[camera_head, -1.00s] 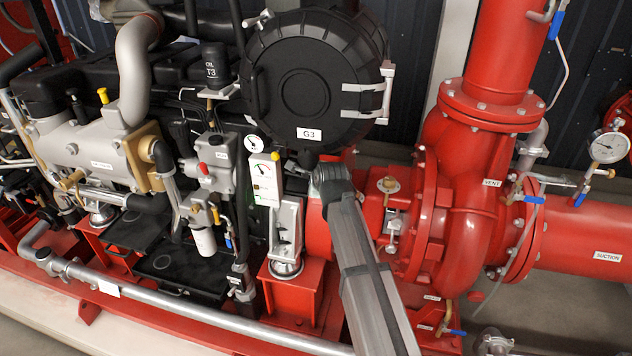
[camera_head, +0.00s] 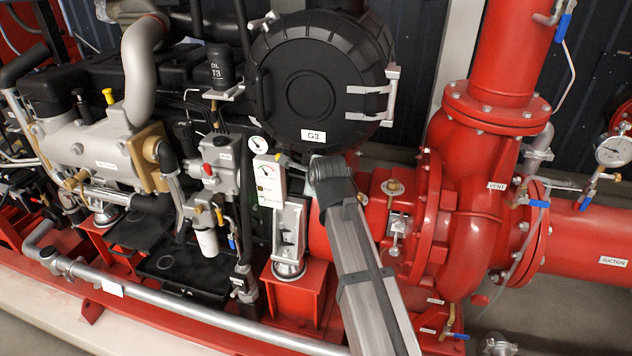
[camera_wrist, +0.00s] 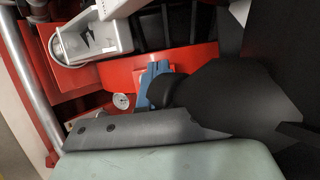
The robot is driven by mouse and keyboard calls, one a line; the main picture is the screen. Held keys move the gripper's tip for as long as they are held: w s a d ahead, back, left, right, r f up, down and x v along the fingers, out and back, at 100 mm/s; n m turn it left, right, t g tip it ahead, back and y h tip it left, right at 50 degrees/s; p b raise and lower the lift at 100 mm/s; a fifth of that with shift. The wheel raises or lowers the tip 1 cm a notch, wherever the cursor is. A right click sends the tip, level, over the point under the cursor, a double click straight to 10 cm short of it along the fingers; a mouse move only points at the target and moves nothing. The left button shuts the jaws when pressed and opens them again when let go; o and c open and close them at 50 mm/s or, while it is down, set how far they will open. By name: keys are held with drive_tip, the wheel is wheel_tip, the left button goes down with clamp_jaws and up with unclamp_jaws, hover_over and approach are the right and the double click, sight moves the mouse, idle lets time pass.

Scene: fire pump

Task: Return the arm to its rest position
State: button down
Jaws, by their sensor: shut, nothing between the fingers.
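My arm (camera_head: 365,275) rises from the bottom edge of the head view to a dark joint in front of the pump set. In the wrist view, dark parts of my gripper (camera_wrist: 160,92) reach in from the right and bottom. They appear close together, with nothing seen held between them. A blue piece lies at their tip; I cannot tell whether it belongs to the gripper. A pale green surface fills the bottom edge.
The round black housing G3 (camera_head: 305,85) stands just behind my arm's end. A gauge panel (camera_head: 270,180) and a silver mount (camera_head: 290,235) are close on the left. The red pump casing (camera_head: 465,215) is close on the right. A silver pipe (camera_head: 190,313) runs along the front.

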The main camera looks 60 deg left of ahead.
drive_tip(key=shift+s+d+r, duration=0.7)
drive_tip(key=shift+r, duration=0.25)
drive_tip(key=shift+s+d+r, duration=0.7)
drive_tip(key=shift+r, duration=0.2)
